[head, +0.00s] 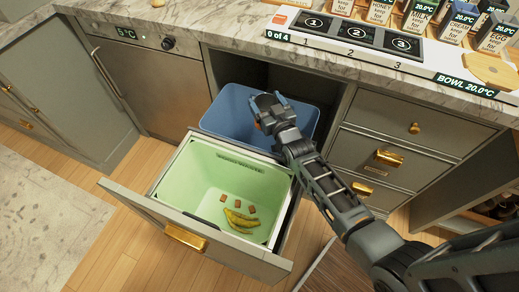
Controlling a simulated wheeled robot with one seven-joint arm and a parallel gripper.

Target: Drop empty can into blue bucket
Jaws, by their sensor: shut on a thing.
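The blue bucket (225,108) stands at the back of the pulled-out drawer, below the counter. My gripper (268,103) is over the blue bucket's opening, with its wrist toward the right rim. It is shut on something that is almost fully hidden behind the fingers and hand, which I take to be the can. A small orange patch shows at the hand's left edge. I cannot tell how far the gripper is below or above the bucket's rim.
A green bin (185,187) with a banana peel (240,220) and several small brown pieces sits in front of the blue bucket. The open drawer front (190,237) juts into the room. The marble counter (225,28) overhangs behind, bearing cartons and numbered pads.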

